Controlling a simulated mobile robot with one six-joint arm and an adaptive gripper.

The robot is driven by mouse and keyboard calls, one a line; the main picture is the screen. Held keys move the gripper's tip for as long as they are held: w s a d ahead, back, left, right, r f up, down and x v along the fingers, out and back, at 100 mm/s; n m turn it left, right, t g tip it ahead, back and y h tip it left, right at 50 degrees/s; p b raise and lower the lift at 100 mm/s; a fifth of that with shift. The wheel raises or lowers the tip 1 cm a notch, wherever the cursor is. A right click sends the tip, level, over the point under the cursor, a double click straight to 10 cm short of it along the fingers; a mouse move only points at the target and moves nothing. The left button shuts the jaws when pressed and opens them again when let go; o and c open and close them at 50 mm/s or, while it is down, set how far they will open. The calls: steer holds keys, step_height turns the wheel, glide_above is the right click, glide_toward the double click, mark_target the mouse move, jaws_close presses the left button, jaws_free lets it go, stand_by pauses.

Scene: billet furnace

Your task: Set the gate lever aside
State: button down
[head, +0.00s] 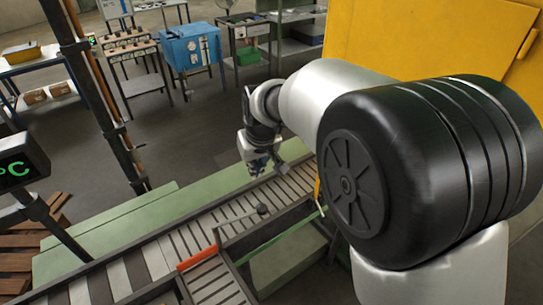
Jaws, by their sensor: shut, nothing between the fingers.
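My gripper (258,169) hangs over the far part of the slatted conveyor (155,260), pointing down. It is small here and seems shut with nothing in it. A dark round knob (262,209) stands at the conveyor's near side, below and apart from my gripper; it may be the end of the gate lever, but I cannot tell for sure. A red-orange bar (198,258) lies across the start of a side branch, nearer and to the left, well away from my gripper. My arm hides the conveyor's right end.
A yellow cabinet (425,40) fills the upper right behind my arm. A rusty post (95,90) and a temperature display (20,165) stand at left. Benches and a blue box (190,47) are at the back. The grey floor between is open.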

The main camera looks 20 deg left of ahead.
step_height(320, 180, down, 9)
steer(key=shift+s+d+f+b, duration=0.2)
steer(key=shift+s+b, duration=0.15)
steer(key=shift+b, duration=0.1)
steer(key=shift+s+d, duration=0.1)
stand_by(0.4)
